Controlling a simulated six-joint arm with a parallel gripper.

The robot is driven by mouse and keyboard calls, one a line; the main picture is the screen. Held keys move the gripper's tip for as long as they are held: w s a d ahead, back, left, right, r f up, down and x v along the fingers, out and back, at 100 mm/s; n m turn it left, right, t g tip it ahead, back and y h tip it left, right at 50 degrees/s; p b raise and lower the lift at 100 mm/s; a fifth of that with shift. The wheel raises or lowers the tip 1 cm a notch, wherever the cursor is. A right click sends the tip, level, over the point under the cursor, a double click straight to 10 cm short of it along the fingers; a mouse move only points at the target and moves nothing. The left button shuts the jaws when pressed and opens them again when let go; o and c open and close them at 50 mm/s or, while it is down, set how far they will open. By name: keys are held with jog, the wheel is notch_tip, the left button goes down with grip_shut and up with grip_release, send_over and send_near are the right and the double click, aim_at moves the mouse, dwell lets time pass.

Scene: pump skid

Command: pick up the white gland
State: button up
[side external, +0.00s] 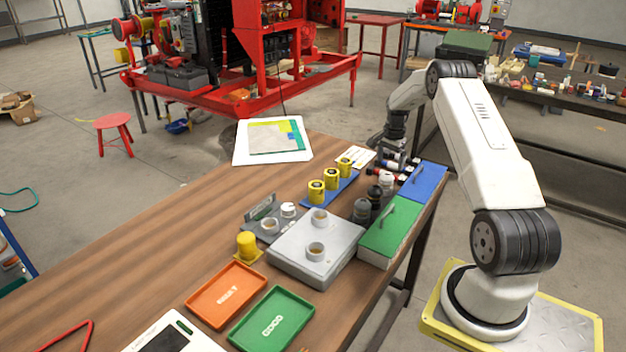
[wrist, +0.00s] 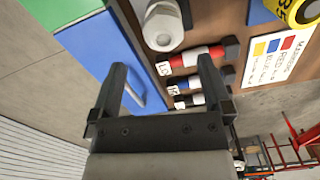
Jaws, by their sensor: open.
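The white gland (side external: 386,181) stands upright on the wooden table, left of the blue box, with darker glands beside it. My gripper (side external: 398,163) is above the far end of the table, just beyond the white gland. In the wrist view my gripper (wrist: 163,80) is open and empty, its fingers pointing towards the small cylinders, with the white gland ahead of the fingertips and apart from them.
A red-and-black cylinder (wrist: 190,60) and a blue one (wrist: 190,91) lie by my fingers. A blue box (side external: 424,180) and a green box (side external: 391,231) line the table's edge. Black (side external: 375,197) and grey glands (side external: 361,210) stand close by. Yellow cylinders (side external: 331,179) stand on a blue strip.

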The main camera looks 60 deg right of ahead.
aim_at(387, 174)
jog(key=shift+f, duration=0.6)
jog(key=shift+f, duration=0.1)
jog(key=shift+w+f, duration=0.2)
jog(key=shift+f, duration=2.3)
grip_shut()
